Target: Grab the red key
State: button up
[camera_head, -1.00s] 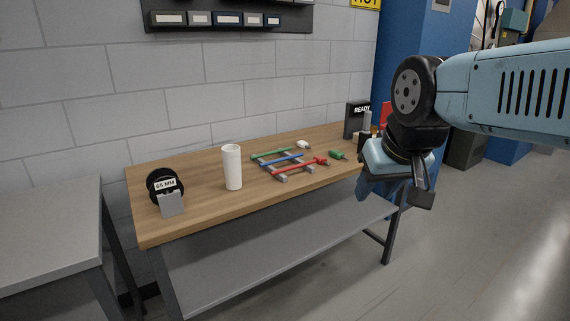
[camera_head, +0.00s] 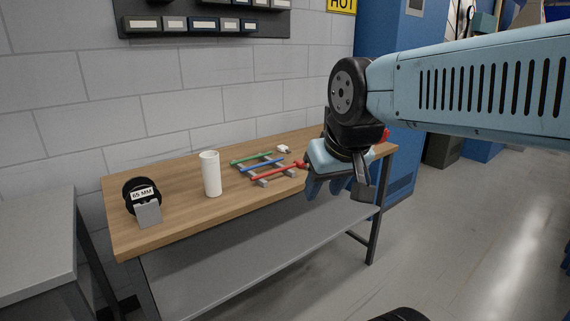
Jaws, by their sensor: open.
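The red key (camera_head: 275,173) is a thin red rod with a thicker head at its right end. It lies across a small grey rack (camera_head: 263,183) on the wooden bench, in front of a blue rod (camera_head: 262,165) and a green rod (camera_head: 252,159). My gripper (camera_head: 338,190) hangs pointing down at the bench's front right, just right of the red key's head and apart from it as far as I can tell. It is open, with nothing seen between its fingers.
A white cylinder (camera_head: 211,175) and a black roll marked 65 MM (camera_head: 141,196) stand on the bench (camera_head: 185,222) to the left. A small white item (camera_head: 283,149) lies behind the rack. A grey table (camera_head: 35,235) stands at far left. My arm hides the bench's back right.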

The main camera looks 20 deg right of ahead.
aim_at(300, 163)
jog(key=i, duration=0.9)
jog(key=z, duration=0.05)
